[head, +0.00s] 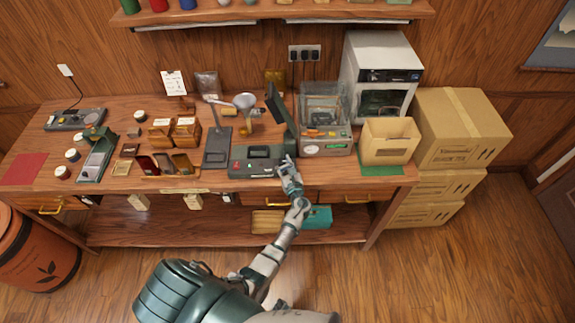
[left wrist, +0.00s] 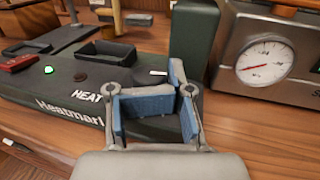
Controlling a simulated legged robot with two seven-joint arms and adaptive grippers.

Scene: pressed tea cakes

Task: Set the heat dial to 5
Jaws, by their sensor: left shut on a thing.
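The dark green heat sealer (head: 262,163) stands at the front of the bench with its lid raised. My right gripper is not in view.
A steel machine with a round gauge (left wrist: 265,62) stands close to the right of the sealer. A tan open box (head: 389,142) is further right. Cardboard boxes (head: 458,128) stand at the bench's right end.

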